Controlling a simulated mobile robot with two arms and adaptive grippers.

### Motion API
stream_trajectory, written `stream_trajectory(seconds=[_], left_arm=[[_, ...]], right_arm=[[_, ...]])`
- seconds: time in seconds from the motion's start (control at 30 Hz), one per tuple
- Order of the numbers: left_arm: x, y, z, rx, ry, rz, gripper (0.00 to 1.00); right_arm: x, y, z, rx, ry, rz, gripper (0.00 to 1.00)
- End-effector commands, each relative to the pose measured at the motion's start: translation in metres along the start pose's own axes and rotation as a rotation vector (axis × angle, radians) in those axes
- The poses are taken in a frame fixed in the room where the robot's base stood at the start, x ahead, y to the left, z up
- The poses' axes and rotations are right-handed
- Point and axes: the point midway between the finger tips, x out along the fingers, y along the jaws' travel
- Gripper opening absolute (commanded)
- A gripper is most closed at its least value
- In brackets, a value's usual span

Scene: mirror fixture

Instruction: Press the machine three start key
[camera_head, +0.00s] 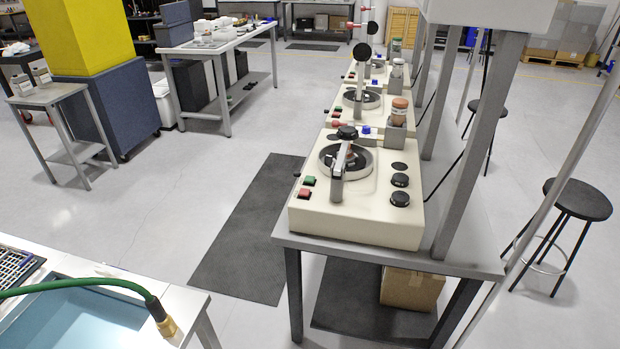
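A row of cream polishing machines stands on a grey bench on the right. The nearest machine (375,228) has a green key (309,181) and a red key (304,193) at its left edge, a round dark plate (330,157) with an arm over it, and black knobs (400,180). I cannot read which machine is number three. Neither of my grippers is in view.
A dark mat (248,228) lies on clear floor left of the bench. A table (175,300) with a green hose (75,284) is at lower left. A black stool (577,200) is at right. A cardboard box (411,288) sits under the bench.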

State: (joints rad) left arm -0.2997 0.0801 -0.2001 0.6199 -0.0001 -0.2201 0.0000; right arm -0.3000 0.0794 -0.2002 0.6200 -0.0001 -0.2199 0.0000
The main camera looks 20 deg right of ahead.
Motion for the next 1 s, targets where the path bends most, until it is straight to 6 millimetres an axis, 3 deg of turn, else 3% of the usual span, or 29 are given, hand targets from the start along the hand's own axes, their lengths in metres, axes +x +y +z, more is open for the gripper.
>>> stream_trajectory(seconds=[0.1, 1.0], left_arm=[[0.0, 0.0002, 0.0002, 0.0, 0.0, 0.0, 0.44], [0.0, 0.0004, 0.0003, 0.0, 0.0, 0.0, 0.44]], right_arm=[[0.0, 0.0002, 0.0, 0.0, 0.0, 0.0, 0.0], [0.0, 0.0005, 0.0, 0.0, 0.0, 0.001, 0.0]])
